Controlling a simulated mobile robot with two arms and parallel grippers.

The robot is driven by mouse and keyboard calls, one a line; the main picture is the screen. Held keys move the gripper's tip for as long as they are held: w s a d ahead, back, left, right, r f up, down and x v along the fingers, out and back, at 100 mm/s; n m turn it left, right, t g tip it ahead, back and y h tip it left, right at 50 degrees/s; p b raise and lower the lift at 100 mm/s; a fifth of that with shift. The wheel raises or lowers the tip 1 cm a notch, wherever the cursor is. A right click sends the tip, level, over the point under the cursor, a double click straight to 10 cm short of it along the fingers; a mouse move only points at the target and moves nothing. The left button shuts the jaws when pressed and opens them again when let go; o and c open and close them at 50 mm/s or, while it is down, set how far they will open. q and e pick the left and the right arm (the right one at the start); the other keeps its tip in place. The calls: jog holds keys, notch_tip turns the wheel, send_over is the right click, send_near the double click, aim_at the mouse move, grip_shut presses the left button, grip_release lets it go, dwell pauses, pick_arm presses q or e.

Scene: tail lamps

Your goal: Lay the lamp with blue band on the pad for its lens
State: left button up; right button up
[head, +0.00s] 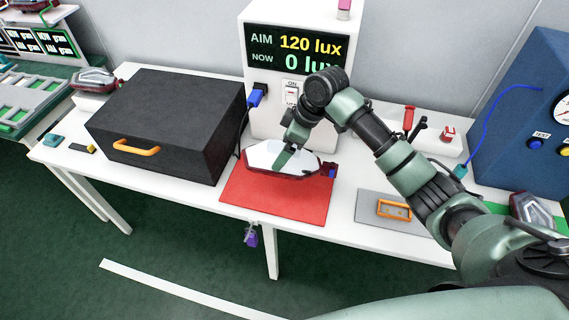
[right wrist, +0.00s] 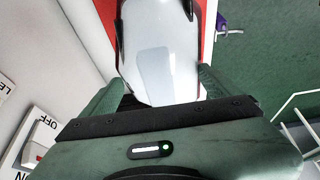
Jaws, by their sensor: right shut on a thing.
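A lamp (head: 270,156) with a pale lens and a dark red rim is held over the rear part of the red pad (head: 270,202). A small blue part shows at its right end. My right gripper (head: 287,158) is shut on this lamp from above. In the right wrist view the pale lamp (right wrist: 160,45) fills the space between the fingers of my right gripper (right wrist: 165,85), with red pad at its edge. I cannot tell whether the lamp touches the pad. My left gripper is not in view.
A black box (head: 165,120) with an orange handle stands left of the pad. The lux display unit (head: 297,60), reading AIM 120 and NOW 0, stands behind. Other lamps sit at far left (head: 93,80) and right (head: 531,211).

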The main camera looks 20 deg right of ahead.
aim_at(302, 155)
notch_tip(302, 155, down, 8)
jog(key=shift+r+p, duration=0.1)
jog(key=shift+p, duration=0.35)
jog(key=o, duration=1.5)
jog(key=shift+c, duration=0.2)
jog(key=b+v, duration=0.1)
jog(key=v, duration=1.1)
jog(key=shift+b, duration=0.3)
